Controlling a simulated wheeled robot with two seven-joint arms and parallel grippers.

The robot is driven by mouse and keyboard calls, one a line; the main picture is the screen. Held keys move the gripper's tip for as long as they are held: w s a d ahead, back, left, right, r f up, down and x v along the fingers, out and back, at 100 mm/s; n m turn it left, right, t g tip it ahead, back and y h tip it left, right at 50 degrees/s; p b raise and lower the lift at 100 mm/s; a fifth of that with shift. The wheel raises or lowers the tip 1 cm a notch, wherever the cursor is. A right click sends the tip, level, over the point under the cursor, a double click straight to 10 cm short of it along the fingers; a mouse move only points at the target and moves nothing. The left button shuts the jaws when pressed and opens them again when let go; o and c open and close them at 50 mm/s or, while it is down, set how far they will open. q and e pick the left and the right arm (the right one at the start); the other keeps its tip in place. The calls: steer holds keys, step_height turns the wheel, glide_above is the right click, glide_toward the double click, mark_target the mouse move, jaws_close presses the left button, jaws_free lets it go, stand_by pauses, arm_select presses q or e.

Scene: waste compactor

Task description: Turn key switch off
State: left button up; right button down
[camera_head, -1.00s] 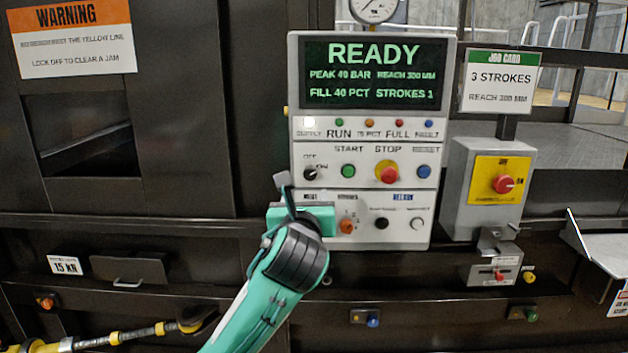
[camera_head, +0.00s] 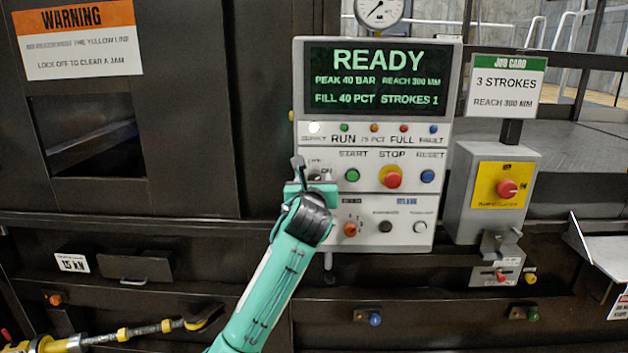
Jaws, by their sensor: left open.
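The control panel (camera_head: 445,130) is a pale upright box whose screen (camera_head: 376,80) reads READY, FILL 40 PCT, STROKES 1. The key switch with OFF and ON marks sits at its left, under the lamp row. Only part of its label shows, and the key itself is hidden behind my gripper. My left gripper (camera_head: 305,172) is in front of that spot, with its grey finger upright near the label. It is open. Whether it touches the key cannot be told. My right gripper is not in view.
To the right of the key are the green start button (camera_head: 352,175), red stop button (camera_head: 391,177) and blue reset button (camera_head: 427,176). An orange selector (camera_head: 350,230) sits below. A grey box with a red rotary switch (camera_head: 507,189) stands at the right.

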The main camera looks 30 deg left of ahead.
arm_select(q)
steer(key=c, duration=1)
steer(key=shift+o, duration=0.2)
steer(key=shift+r+n+p, duration=0.1)
steer(key=shift+n+p, duration=0.4)
steer(key=shift+n, duration=0.1)
steer(key=n+p, duration=0.1)
steer(key=n, duration=0.2)
steer(key=shift+p, duration=0.35)
steer(key=n+p, duration=0.1)
steer(key=n, duration=0.6)
steer(key=shift+n, duration=0.4)
